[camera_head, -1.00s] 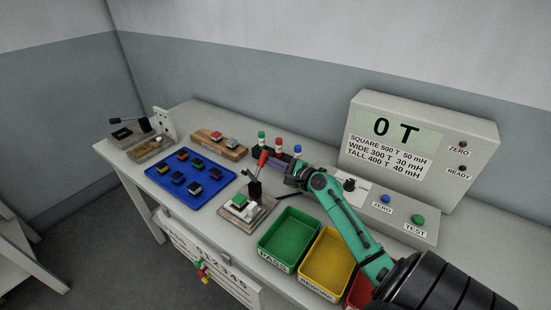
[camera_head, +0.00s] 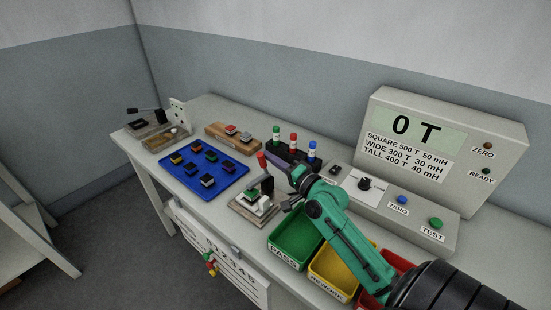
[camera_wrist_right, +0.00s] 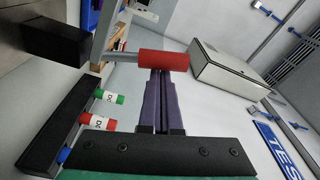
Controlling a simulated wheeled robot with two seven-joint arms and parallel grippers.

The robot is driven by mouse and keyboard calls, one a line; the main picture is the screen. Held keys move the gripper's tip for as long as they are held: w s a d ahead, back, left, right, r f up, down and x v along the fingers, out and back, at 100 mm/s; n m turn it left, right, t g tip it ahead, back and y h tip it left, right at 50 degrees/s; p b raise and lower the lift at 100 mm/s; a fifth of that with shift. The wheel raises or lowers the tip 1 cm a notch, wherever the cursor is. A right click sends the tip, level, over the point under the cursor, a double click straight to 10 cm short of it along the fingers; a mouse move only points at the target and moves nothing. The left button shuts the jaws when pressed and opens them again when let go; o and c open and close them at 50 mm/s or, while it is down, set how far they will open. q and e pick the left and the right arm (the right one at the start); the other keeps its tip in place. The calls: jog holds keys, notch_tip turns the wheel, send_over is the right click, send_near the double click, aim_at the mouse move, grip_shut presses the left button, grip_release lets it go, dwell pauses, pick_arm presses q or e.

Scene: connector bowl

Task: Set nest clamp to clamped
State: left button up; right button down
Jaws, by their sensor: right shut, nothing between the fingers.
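The nest clamp stands on a fixture base (camera_head: 242,211) near the front edge of the bench. Its lever, with a red grip (camera_head: 262,160), stands nearly upright, leaning slightly left. A white part with a green top (camera_head: 253,196) sits in the nest below it. My right gripper (camera_head: 270,156) is shut and empty, its purple fingers reaching the red grip from the right. In the right wrist view the red grip (camera_wrist_right: 163,62) lies across the fingertips (camera_wrist_right: 160,76); touching or just apart, I cannot tell. My left gripper is out of view.
Behind the fingers is a black rack with green, red and blue capped cylinders (camera_head: 293,141). Green (camera_head: 275,243) and yellow (camera_head: 318,284) bins lie under my right arm. A blue tray (camera_head: 206,192) of small parts is left of the clamp. The tester (camera_head: 440,140) reads 0 T.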

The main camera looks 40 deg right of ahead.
jog(key=shift+s+a+f+n, duration=0.15)
jog(key=shift+a+n, duration=0.45)
jog(key=shift+n, duration=0.3)
